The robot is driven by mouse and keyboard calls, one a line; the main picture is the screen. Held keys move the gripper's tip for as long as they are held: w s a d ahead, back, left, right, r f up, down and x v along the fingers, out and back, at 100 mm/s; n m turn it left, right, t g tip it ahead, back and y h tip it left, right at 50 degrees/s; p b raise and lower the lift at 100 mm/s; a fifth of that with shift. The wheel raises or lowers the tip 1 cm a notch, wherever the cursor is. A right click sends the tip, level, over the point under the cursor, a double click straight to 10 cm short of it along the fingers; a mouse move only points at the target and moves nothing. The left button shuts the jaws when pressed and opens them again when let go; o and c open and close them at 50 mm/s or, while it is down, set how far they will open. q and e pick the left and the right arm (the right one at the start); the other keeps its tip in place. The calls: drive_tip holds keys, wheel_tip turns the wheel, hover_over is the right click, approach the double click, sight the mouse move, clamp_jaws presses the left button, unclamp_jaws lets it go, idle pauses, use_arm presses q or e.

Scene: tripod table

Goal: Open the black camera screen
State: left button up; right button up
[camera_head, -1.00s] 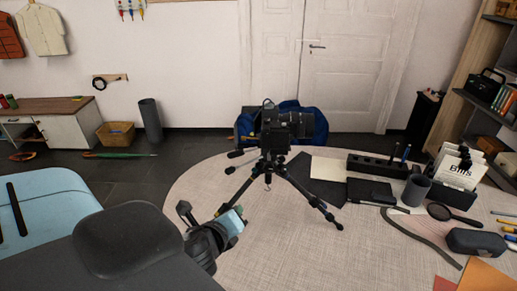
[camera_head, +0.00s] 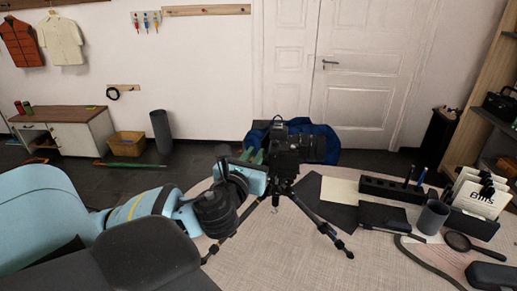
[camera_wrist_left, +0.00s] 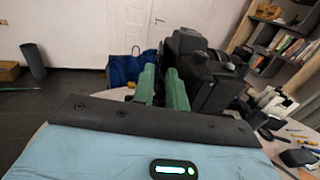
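The black camera (camera_head: 286,152) stands upright on a black tripod (camera_head: 318,222) on the round table, its lens pointing right in the head view. My left gripper (camera_head: 253,156) is at the camera's left side, at body height. In the left wrist view, its two green fingers (camera_wrist_left: 161,88) point forward with a narrow gap and nothing clearly between them. The camera (camera_wrist_left: 200,70) is just right of the fingers there; whether they touch cannot be told. The screen cannot be made out separately. My right gripper is not in view.
The table (camera_head: 330,272) holds a black pen block (camera_head: 390,190), a grey cup (camera_head: 432,217), a magnifying glass (camera_head: 457,241) and a card holder (camera_head: 475,220) on the right. A blue bag (camera_head: 322,142) lies behind the camera. Tripod legs spread below my gripper.

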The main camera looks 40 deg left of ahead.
sight(262, 144)
use_arm(q)
drive_tip(key=x, duration=0.3)
drive_tip(key=shift+w, duration=0.2)
clamp_jaws()
drive_tip(key=shift+a, duration=0.1)
drive_tip(key=shift+a, duration=0.1)
